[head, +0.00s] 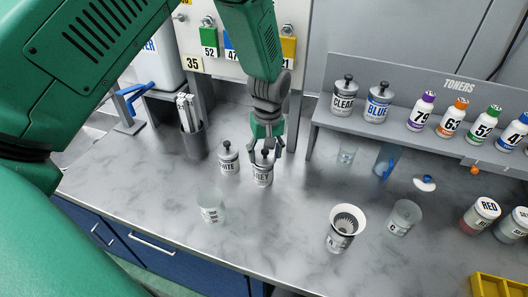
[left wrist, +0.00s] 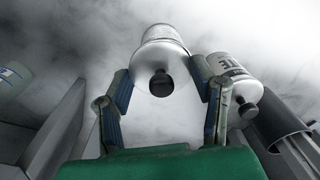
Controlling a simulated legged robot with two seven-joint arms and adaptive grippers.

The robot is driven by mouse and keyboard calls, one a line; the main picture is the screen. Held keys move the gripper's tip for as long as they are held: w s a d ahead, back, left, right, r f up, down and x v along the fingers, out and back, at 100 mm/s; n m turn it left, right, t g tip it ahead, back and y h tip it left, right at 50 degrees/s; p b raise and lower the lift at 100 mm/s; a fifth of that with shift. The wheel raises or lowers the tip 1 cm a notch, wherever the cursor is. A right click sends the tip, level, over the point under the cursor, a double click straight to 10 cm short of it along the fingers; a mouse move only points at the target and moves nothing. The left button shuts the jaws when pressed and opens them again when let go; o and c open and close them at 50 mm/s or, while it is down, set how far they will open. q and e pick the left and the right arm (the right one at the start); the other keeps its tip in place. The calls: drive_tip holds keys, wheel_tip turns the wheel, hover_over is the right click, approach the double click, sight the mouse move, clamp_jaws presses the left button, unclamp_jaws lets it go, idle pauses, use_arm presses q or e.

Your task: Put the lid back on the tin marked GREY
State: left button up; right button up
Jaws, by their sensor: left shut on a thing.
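The tin marked GREY (head: 262,179) stands upright on the bench, left of the middle. Its lid (head: 264,158), with a dark knob, is at the top of the tin. My left gripper (head: 266,153) points down over the tin, its fingers shut on the lid from both sides. In the left wrist view the lid's dark knob (left wrist: 161,84) shows between the fingertips, with the pale tin (left wrist: 163,35) beyond it. I see no clear gap between lid and tin, but the fingers partly hide the seam. My right gripper is not in view.
The lidded WHITE tin (head: 228,164) stands close left of GREY. A clear beaker (head: 211,206) is in front. A toner shelf (head: 400,130) stands behind.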

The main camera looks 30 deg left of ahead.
use_arm(q)
drive_tip(key=shift+d+r, duration=0.1)
drive_tip(key=shift+d, duration=0.35)
drive_tip(key=shift+a+f, duration=0.3)
drive_tip(key=shift+a, duration=0.65)
drive_tip(key=shift+d, duration=0.1)
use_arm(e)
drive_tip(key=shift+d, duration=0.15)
use_arm(q)
drive_tip(key=shift+d, duration=0.2)
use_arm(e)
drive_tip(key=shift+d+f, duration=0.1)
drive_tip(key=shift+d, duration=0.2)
use_arm(q)
drive_tip(key=shift+a+f, duration=0.1)
drive_tip(key=shift+a, duration=0.3)
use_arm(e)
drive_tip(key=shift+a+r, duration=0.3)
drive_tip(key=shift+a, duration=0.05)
use_arm(q)
drive_tip(key=shift+d, duration=0.2)
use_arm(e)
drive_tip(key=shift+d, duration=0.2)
use_arm(q)
drive_tip(key=o, duration=0.9)
